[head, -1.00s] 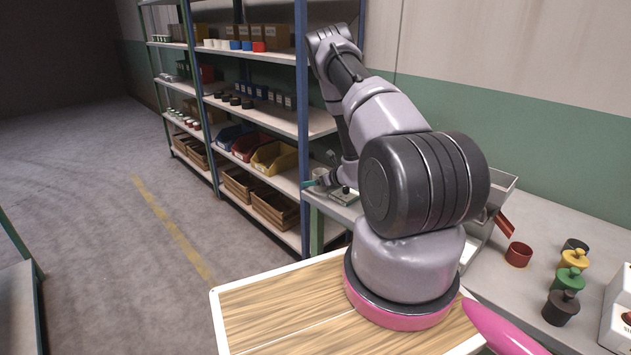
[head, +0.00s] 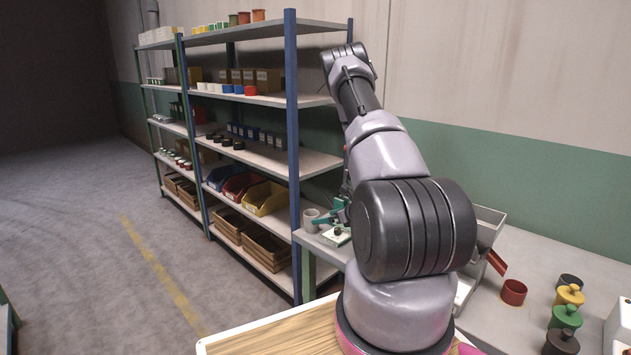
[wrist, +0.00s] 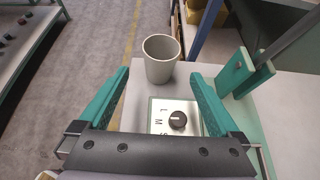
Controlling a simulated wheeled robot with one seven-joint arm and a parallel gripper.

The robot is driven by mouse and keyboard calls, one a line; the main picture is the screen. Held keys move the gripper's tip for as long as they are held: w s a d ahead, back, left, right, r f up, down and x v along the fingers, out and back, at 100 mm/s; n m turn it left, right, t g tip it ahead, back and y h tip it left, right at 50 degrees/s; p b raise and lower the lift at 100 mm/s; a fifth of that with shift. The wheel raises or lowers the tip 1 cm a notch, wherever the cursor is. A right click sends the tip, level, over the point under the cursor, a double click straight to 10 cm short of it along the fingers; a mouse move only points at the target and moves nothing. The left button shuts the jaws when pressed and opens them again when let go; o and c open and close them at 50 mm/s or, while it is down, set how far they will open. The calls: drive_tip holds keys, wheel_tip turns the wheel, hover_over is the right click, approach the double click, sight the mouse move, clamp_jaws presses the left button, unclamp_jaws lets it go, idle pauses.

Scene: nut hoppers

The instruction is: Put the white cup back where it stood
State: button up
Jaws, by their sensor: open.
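The white cup (wrist: 161,59) stands upright near the edge of the grey counter in the wrist view, just beyond my fingertips. My gripper (wrist: 160,82) is open and empty, its two teal fingers apart, with the cup ahead of the gap and touching neither finger as far as I can tell. In the head view the cup (head: 311,219) stands at the counter's left end, and my gripper (head: 338,212) is right beside it, partly hidden by my arm.
A dial plate (wrist: 176,119) marked with letters lies on the counter below my fingers. A teal bracket (wrist: 246,73) stands at the right. A blue shelf post (head: 293,150) rises close to the cup. A red cup (head: 513,292) and several lidded pots stand further right on the counter.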

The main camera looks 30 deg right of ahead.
drive_tip(key=a+r+n+g+y, duration=0.1)
drive_tip(key=a+r+n+y, duration=0.2)
drive_tip(key=a+r, duration=0.4)
drive_tip(key=a+r+n+g+y, duration=0.1)
drive_tip(key=a+r+n+y, duration=0.3)
drive_tip(key=r, duration=0.6)
drive_tip(key=s+a+r+n+g, duration=0.4)
drive_tip(key=s+a+r+n, duration=0.2)
drive_tip(key=a+r, duration=0.4)
drive_tip(key=s+a+r+n+g+h, duration=0.2)
drive_tip(key=s+a+r+n+h, duration=0.1)
drive_tip(key=s+r+n, duration=0.75)
drive_tip(key=s+d+r+n+t+h, duration=0.1)
drive_tip(key=s+d+r+n+h, duration=0.1)
drive_tip(key=s, duration=0.3)
drive_tip(key=s+d+r+n+t+h, duration=0.1)
drive_tip(key=s+r+n+t+h, duration=0.1)
drive_tip(key=s+r+h, duration=0.2)
drive_tip(key=s, duration=0.2)
drive_tip(key=shift+s+d+t, duration=0.3)
drive_tip(key=shift+d, duration=0.1)
drive_tip(key=shift+n, duration=0.25)
drive_tip(key=shift+c, duration=0.3)
